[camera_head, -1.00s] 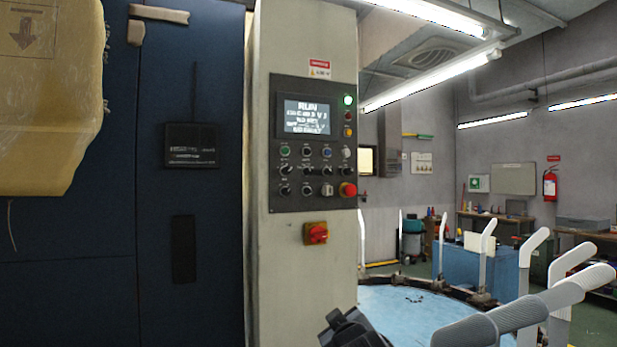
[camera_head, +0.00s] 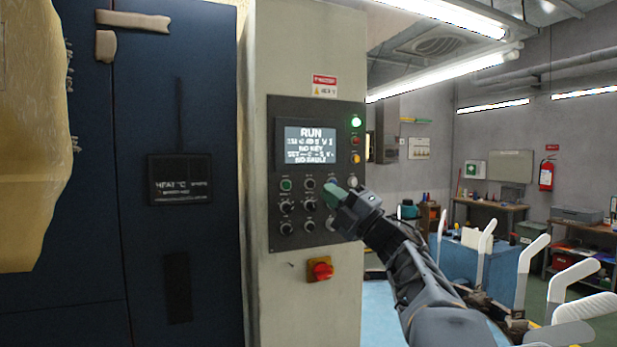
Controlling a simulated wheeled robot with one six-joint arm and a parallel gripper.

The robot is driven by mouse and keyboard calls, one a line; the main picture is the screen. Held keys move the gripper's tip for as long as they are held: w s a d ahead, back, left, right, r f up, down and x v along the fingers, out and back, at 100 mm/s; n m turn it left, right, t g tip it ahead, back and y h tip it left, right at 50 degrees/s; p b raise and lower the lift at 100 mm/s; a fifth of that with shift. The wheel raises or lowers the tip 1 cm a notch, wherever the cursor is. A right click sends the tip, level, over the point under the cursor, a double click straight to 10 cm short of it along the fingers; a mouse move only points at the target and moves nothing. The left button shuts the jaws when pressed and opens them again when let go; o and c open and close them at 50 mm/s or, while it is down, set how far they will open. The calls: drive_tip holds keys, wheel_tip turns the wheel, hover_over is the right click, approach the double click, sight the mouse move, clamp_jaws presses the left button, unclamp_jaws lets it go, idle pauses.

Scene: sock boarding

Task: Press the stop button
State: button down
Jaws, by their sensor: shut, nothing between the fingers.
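The control panel (camera_head: 297,108) is a dark plate on a pale column, with several small buttons and knobs below its screen. The red mushroom button seen earlier at its lower right is hidden behind my gripper. No label reading "stop" is legible. My gripper (camera_head: 333,193) is shut and empty, with greenish fingertips pointing up and left over the right part of the button rows. It covers some controls there. I cannot tell whether the fingertips touch the panel. A green button (camera_head: 286,185) shows at the left of the upper row.
The screen (camera_head: 310,146) reads RUN, beside a lit green lamp (camera_head: 356,122). A red rotary switch (camera_head: 320,269) on a yellow base sits below the panel. A dark blue cabinet (camera_head: 190,100) stands left. White sock forms (camera_head: 531,258) stand at lower right.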

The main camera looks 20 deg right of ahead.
sight(314, 186)
drive_tip(key=shift+d, duration=0.15)
drive_tip(key=shift+w+p, duration=2.6)
drive_tip(key=shift+w, duration=1.75)
drive_tip(key=shift+w, duration=0.25)
drive_tip(key=shift+s+a+r+y, duration=0.1)
drive_tip(key=shift+a+r+y, duration=0.2)
drive_tip(key=shift+r, duration=0.3)
idle(0.4)
drive_tip(key=shift+f+b, duration=0.35)
drive_tip(key=shift+b, duration=0.25)
drive_tip(key=shift+f, duration=0.1)
